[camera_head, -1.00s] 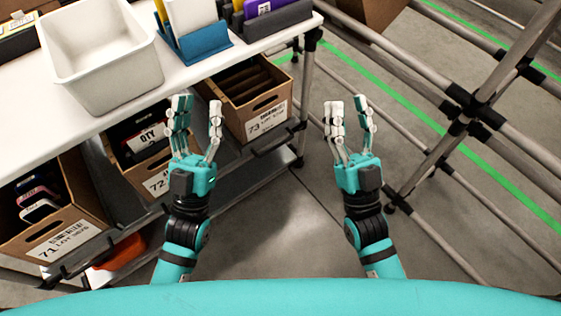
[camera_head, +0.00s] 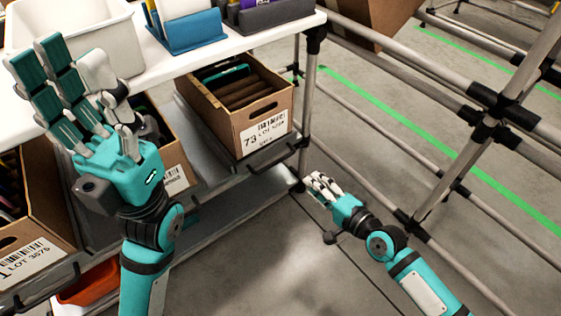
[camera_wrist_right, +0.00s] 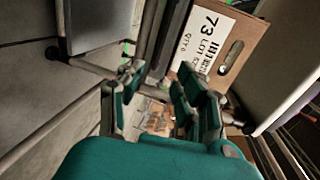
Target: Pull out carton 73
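Carton 73 (camera_head: 240,134) is an open brown cardboard box on the tilted lower shelf, with a white label and a handle slot on its front. Dark dividers and a teal item show inside it. In the right wrist view its labelled front (camera_wrist_right: 225,52) is at the upper right, beyond my fingers. My right gripper (camera_head: 323,186) is below and to the right of the carton, apart from it. Its fingers are spread with nothing between them in the wrist view (camera_wrist_right: 155,92). My left gripper (camera_head: 85,98) is raised at the left, open, partly covering the neighbouring carton.
The neighbouring carton (camera_head: 174,160) and another carton (camera_head: 35,240) stand left of carton 73. The white tabletop (camera_head: 225,46) is above it. A shelf post (camera_head: 306,100) stands just right of the carton. Pipe rails (camera_head: 400,150) run at the right. Floor in front is clear.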

